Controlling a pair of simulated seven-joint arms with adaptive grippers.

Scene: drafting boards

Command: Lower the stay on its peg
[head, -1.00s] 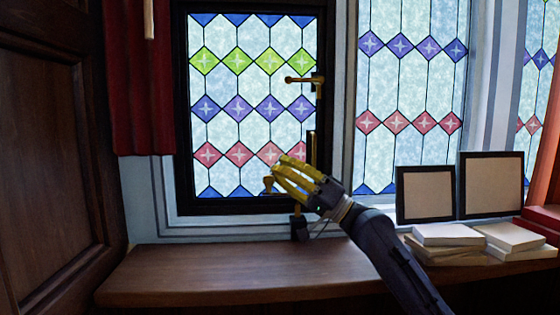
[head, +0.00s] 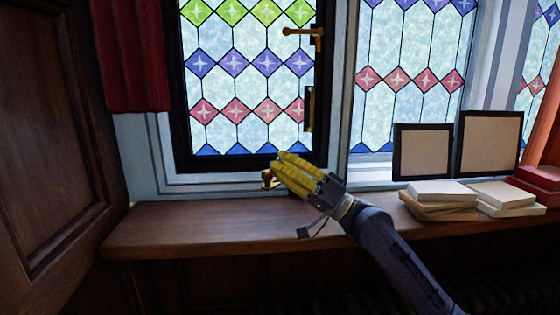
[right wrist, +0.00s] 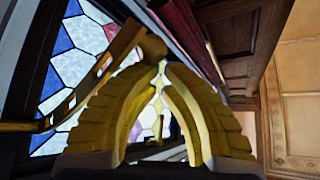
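The brass stay shows in the head view as a short curled end (head: 268,179) just beyond the right gripper's fingertips, in front of the window's bottom rail. In the right wrist view the stay (right wrist: 104,68) is a slotted brass bar that runs up to a rounded end beside the fingertips. My right gripper (head: 281,168) has yellow fingers that converge at their tips, and it appears shut on the stay near its end. The rest of the stay is hidden by the hand in the head view. I cannot make out the peg. My left gripper is not in view.
The leaded casement (head: 180,110) has a brass handle (head: 303,32) and an upright brass fitting (head: 309,108). The wooden sill (head: 180,232) is clear on the left. Books (head: 440,190) and two frames (head: 423,153) stand at right. A dark wooden panel (head: 45,150) borders the left.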

